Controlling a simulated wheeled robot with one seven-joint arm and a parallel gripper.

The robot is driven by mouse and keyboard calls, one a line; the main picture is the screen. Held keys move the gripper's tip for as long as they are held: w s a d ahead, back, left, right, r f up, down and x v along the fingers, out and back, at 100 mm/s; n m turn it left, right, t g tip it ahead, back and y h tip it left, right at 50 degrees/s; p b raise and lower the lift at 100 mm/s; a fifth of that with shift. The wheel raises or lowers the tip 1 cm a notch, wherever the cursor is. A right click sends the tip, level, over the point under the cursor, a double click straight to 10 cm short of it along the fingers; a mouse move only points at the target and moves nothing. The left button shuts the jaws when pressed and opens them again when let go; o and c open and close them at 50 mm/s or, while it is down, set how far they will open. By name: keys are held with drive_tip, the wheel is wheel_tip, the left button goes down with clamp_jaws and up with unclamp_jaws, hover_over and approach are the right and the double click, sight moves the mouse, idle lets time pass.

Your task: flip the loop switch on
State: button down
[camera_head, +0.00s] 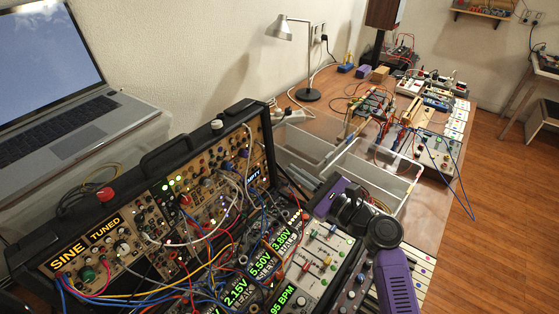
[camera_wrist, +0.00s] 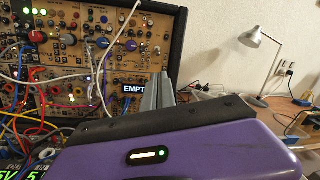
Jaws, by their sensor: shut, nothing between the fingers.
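A modular synth case (camera_head: 200,190) stands open at the left, its upright panel full of knobs, jacks and patch cables. No label reading loop is legible, so I cannot tell which control is the loop switch. A module display reading "EMPT…" (camera_wrist: 133,87) shows in the wrist view, partly hidden by my gripper. My gripper (camera_wrist: 159,82) shows there as two grey fingers, close together and empty, rising past the purple housing in front of that display. Whether they touch the panel cannot be told. In the head view the purple gripper body (camera_head: 327,197) is over the case's right side.
Patch cables (camera_head: 185,285) hang in front of the panel. A laptop (camera_head: 65,95) stands behind the case. Clear bins (camera_head: 370,175), a desk lamp (camera_head: 300,50) and wired circuit boards (camera_head: 440,155) are on the table to the right. Wooden floor is open at far right.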

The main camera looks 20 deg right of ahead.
sight(258, 142)
drive_tip(key=p+x, duration=0.1)
drive_tip(key=x, duration=0.8)
drive_tip(key=shift+w+a, duration=0.1)
drive_tip(key=shift+w, duration=0.05)
drive_tip(key=shift+r+p, duration=0.4)
drive_tip(key=shift+p, duration=0.05)
idle(0.5)
drive_tip(key=shift+s+r+p, duration=0.25)
drive_tip(key=shift+r+p, duration=0.2)
drive_tip(key=shift+p, duration=0.05)
drive_tip(key=shift+d, duration=0.2)
